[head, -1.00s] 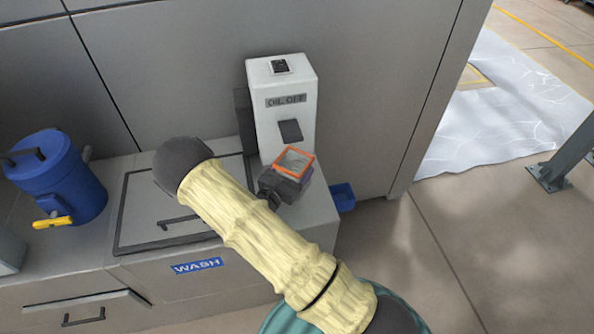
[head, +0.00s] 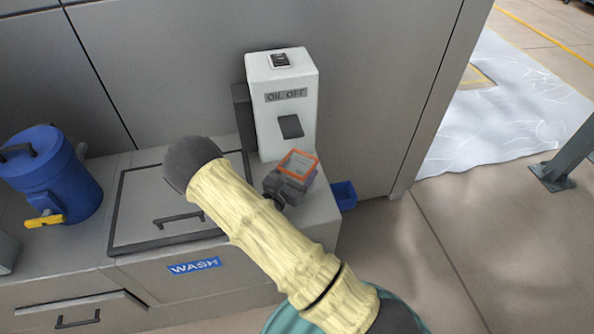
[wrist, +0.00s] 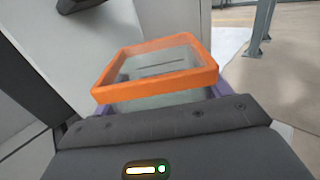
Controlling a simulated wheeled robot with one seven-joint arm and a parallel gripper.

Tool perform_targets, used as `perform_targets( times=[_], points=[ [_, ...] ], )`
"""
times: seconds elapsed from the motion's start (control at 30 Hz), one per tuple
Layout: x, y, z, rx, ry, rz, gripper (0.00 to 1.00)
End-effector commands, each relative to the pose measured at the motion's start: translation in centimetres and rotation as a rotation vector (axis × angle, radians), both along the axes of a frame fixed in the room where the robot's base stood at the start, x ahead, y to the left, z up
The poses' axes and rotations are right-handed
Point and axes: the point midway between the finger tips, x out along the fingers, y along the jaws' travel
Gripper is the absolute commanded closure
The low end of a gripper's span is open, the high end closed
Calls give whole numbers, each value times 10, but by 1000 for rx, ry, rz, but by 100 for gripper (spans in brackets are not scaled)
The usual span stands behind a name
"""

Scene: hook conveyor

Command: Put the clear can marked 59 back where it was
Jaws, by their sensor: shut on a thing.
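A clear can with an orange rim (head: 298,164) is held in my gripper (head: 286,184), just in front of the white dispenser marked OIL OFF (head: 283,108). In the wrist view the can's square orange rim (wrist: 160,70) fills the middle, with see-through walls below it. My gripper (wrist: 160,110) is shut on the can, its purple finger parts showing at both sides. The can looks upright or slightly tilted. No number shows on it. Whether its bottom touches the counter is hidden by my gripper.
A hatch with a handle (head: 135,225) lies in the counter above the WASH label (head: 194,266). A blue drum with a yellow tap (head: 50,175) stands at the left. A small blue bin (head: 343,195) is beside the counter's right end. Open floor lies to the right.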

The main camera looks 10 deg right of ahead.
Motion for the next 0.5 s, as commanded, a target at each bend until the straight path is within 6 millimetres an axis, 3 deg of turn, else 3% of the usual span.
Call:
perform_targets(
  times=[0.03,0.1,0.13,0.5],
  points=[
    [0,0,0,0,0,1,18],
    [0,1,0,0,0,2,4],
    [0,2,0,0,0,3,2],
    [0,3,4,1,-1,5,2]
  ],
)
